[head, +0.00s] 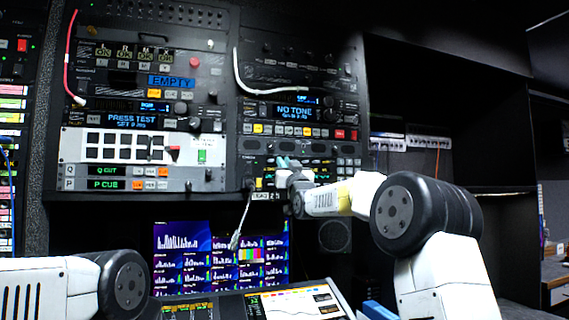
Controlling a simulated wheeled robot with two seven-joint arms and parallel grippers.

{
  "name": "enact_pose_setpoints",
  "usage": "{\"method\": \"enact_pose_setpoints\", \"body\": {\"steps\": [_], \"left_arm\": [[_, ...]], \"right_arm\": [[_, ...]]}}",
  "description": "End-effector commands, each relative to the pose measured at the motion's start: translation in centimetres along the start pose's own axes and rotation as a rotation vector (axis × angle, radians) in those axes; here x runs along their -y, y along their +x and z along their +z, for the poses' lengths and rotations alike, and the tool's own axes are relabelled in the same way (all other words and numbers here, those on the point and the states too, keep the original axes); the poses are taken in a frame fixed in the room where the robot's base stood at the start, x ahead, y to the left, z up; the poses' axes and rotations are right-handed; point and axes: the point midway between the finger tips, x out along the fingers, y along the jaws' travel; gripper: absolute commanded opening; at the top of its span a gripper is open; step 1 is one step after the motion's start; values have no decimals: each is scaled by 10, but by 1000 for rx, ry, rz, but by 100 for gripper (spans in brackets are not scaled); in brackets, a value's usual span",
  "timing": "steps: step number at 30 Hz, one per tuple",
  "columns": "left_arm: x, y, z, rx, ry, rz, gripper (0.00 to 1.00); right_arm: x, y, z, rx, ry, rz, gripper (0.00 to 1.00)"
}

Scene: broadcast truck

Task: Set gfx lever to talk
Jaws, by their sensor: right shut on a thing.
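My right gripper (284,163) is at the lower part of the right-hand rack, against the dark panel with yellow buttons (259,183). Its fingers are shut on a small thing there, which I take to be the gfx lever. The fingers and wrist hide the lever, so its position and its labels cannot be read. My left arm shows at the lower left, but its gripper is not in view.
A white panel with a red-tipped handle (173,152) is left of the right gripper. A loose cable (240,225) hangs below the panel. A screen (220,257) and a sloped console (295,303) lie beneath. Dark open shelves (480,150) are at right.

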Motion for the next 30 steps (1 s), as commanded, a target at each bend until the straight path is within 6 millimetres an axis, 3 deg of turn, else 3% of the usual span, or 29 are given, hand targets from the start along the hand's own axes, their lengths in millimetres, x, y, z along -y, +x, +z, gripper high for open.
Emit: {"method": "enact_pose_setpoints", "body": {"steps": [12,23,24,26,27,30], "left_arm": [[0,0,0,0,0,0,36],[0,0,0,0,0,0,36],[0,0,0,0,0,0,36],[0,0,0,0,0,0,36],[0,0,0,0,0,0,36],[0,0,0,0,0,0,36]], "right_arm": [[0,-2,13,-293,0,1,0],[0,-2,12,-313,0,1,0],[0,-2,12,-312,0,1,20],[0,-2,12,-312,0,1,31],[0,-2,12,-312,0,1,35],[0,-2,12,-311,0,1,35]]}}
